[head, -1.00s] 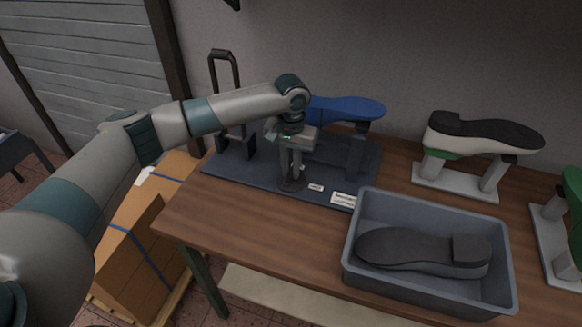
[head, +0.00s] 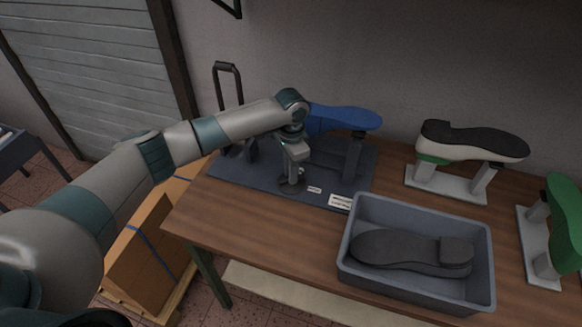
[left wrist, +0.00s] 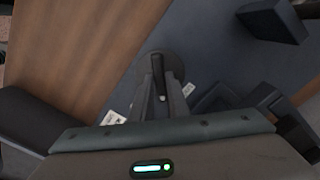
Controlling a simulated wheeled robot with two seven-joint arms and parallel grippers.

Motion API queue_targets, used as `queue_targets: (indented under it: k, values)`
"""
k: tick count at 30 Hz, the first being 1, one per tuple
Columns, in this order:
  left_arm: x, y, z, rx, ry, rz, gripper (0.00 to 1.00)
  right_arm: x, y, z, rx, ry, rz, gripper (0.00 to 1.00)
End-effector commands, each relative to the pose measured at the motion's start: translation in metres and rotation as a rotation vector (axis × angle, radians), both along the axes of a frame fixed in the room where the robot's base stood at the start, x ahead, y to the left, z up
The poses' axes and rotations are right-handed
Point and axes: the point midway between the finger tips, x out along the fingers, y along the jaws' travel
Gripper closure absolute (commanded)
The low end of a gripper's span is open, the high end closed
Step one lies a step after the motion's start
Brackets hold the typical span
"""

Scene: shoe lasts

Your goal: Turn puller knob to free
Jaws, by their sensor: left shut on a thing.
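The puller's dark base plate (head: 225,170) lies on the left end of the wooden table, with a blue last (head: 345,118) on a post and a tall black handle (head: 227,75). The knob is a dark bar on a round disc (head: 291,188) near the plate's front edge. In the left wrist view, the knob bar (left wrist: 157,68) stands between my fingertips. My left gripper (head: 292,178) points down and is shut on the knob; it also shows in the left wrist view (left wrist: 160,85). The fingers partly hide the knob. My right gripper is out of view.
Small white labels (head: 340,201) sit beside the knob. A grey crate (head: 345,235) holding a dark sole (head: 410,252) stands front right. A white last with a black sole (head: 470,142) and a green last (head: 564,215) stand at right. Bare tabletop (head: 255,222) lies in front.

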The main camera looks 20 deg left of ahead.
Motion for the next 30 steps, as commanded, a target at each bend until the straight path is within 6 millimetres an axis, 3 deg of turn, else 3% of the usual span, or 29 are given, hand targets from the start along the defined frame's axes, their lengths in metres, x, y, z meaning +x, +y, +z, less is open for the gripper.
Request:
queue_targets:
  k: [18,30]
  values:
    - [0.002,0.000,0.003,-0.001,-0.005,-0.571,1.00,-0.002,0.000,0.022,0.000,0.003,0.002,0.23]
    - [0.002,-0.001,0.002,-0.002,-0.005,-0.777,1.00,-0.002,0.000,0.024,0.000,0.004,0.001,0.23]
